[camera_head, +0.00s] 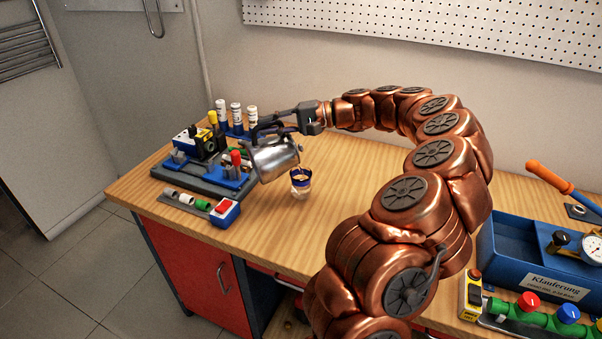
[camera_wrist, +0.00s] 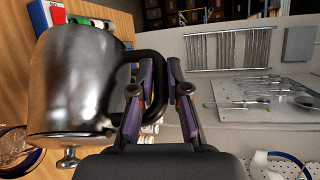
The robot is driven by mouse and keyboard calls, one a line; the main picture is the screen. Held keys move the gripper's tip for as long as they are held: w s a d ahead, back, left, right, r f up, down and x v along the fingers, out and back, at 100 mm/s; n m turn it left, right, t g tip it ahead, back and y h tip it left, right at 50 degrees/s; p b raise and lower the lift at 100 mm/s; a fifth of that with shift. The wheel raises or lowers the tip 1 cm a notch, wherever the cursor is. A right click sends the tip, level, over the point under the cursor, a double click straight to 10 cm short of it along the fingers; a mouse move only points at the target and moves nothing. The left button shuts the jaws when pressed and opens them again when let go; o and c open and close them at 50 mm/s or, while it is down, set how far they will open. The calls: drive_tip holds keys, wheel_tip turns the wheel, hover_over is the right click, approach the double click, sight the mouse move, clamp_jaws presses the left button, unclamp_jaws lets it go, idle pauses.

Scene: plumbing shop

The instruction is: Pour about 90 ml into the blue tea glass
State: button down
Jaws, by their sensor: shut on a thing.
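A shiny metal pot (camera_head: 277,160) with a black handle hangs above the workbench, tilted to the right toward the blue tea glass. My gripper (camera_head: 270,127) is shut on its handle. In the wrist view my gripper's fingers (camera_wrist: 160,85) close around the black handle (camera_wrist: 150,57) beside the pot's body (camera_wrist: 80,80). The blue tea glass (camera_head: 300,188), clear with a dark blue band, stands upright on the bench just below and right of the pot. Something brownish shows at its mouth; I cannot tell a stream or the fill level. The glass's rim (camera_wrist: 14,140) partly shows in the wrist view.
A grey fixture with blue and black blocks (camera_head: 205,165) stands left of the pot, with white-capped bottles (camera_head: 236,113) behind it. A small tray with green fittings (camera_head: 187,199) lies in front. A blue crate (camera_head: 515,245) is at right. Bare wood (camera_head: 345,165) lies right of the glass.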

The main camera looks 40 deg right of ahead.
sight(250, 150)
drive_tip(key=a+f+h, duration=0.1)
drive_tip(key=a+f+g+h+b, duration=0.1)
drive_tip(key=a, duration=0.1)
drive_tip(key=w+a+f+n+b, duration=0.1)
drive_tip(key=a, duration=0.1)
drive_tip(key=shift+g+h, duration=0.3)
drive_tip(key=shift+h, duration=0.1)
drive_tip(key=shift+w+a+f, duration=0.15)
drive_tip(key=shift+a+f, duration=0.05)
drive_tip(key=shift+w+a+f+n+g+h+b, duration=0.15)
drive_tip(key=shift+a+f+n+g+h+b, duration=0.1)
drive_tip(key=shift+a+f+h, duration=0.3)
drive_tip(key=shift+w+a+f+n+g+h+b, duration=0.15)
drive_tip(key=shift+a+f+g+h+b, duration=0.2)
drive_tip(key=shift+f+h, duration=0.3)
drive_tip(key=shift+w+a+f+n+g+h+p, duration=0.4)
drive_tip(key=shift+a+f+h, duration=0.65)
drive_tip(key=shift+a+h, duration=0.4)
drive_tip(key=shift+w+a+f+n+g+h+p, duration=0.45)
drive_tip(key=shift+a+f+h, duration=0.55)
drive_tip(key=shift+a+h, duration=0.45)
drive_tip(key=shift+w+a+f+n+g+h+p, duration=0.25)
drive_tip(key=shift+w+a+f+g+h+p, duration=0.25)
drive_tip(key=shift+a+f+h, duration=0.95)
drive_tip(key=shift+s+a+r+y, duration=0.1)
drive_tip(key=shift+a+r+y, duration=0.2)
drive_tip(key=shift+r, duration=0.1)
